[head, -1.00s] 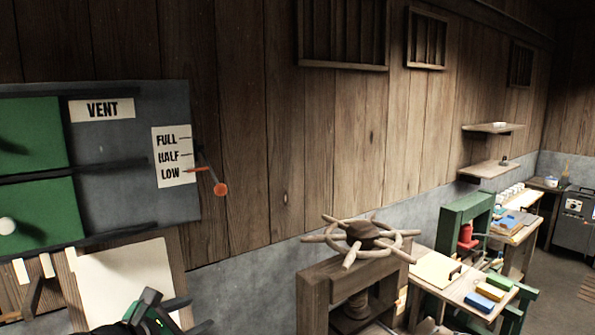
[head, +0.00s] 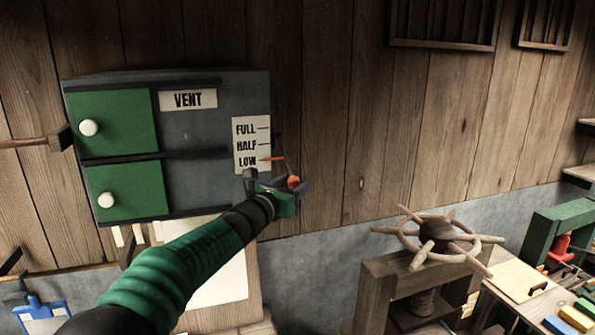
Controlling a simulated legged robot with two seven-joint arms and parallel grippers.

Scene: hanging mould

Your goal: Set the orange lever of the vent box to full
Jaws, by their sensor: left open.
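The grey vent box (head: 205,125) hangs on the plank wall, with a VENT label and a scale (head: 251,144) reading FULL, HALF and LOW from top to bottom. The orange lever (head: 293,181) is at the box's right side; its orange pointer (head: 272,159) is level with LOW. My left gripper (head: 277,182) is open in front of the box's lower right corner. The lever's knob shows between the fingers, close to the right one. I cannot tell whether they touch. My right gripper is out of view.
Two green doors with white knobs (head: 88,128) are on the box's left part. A wooden press with a spoked wheel (head: 438,240) stands at the lower right, beside a bench (head: 515,287). The wall right of the lever is clear.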

